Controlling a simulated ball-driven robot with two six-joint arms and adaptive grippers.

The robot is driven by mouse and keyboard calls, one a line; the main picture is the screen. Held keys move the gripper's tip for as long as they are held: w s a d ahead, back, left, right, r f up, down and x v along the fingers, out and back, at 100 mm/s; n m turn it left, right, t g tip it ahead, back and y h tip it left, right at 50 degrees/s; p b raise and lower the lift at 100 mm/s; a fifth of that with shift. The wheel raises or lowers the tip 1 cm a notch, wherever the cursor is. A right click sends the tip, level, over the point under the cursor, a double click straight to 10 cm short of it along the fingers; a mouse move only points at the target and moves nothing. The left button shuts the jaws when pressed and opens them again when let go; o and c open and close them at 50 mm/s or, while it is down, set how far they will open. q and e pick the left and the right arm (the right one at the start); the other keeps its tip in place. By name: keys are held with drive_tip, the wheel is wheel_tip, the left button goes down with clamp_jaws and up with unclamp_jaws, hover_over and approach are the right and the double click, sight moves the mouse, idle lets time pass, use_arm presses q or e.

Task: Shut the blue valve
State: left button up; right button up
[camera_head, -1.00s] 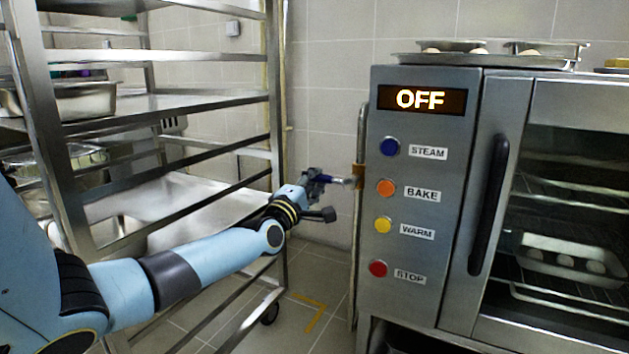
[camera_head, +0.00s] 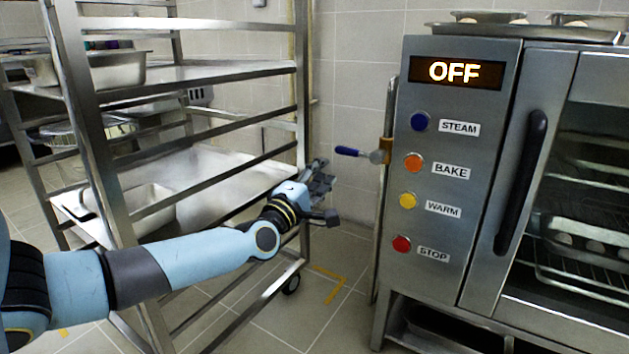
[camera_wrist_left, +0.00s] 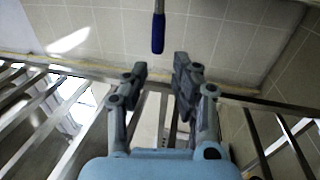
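The blue valve has a lever with a blue grip (camera_head: 348,151) and a metal shank. It sticks out to the left, roughly level, from a brass body (camera_head: 387,150) on the upright pipe beside the oven, crosswise to that pipe. My left gripper (camera_head: 322,174) is just left of and below the grip's end, apart from it and empty. In the left wrist view the blue grip (camera_wrist_left: 158,33) hangs in at the top, beyond the fingertips and in line with the gap. The gripper's fingers (camera_wrist_left: 160,68) are spread open. My right gripper is not in view.
The oven panel beside the pipe carries an OFF display (camera_head: 455,72) and steam, bake, warm and stop buttons; the red stop button (camera_head: 401,244) is lowest. A metal rack (camera_head: 110,180) with pans stands left, close to my left arm. Tiled floor (camera_head: 330,325) is clear between.

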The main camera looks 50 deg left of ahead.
use_arm(q)
drive_tip(key=shift+v, duration=1.5)
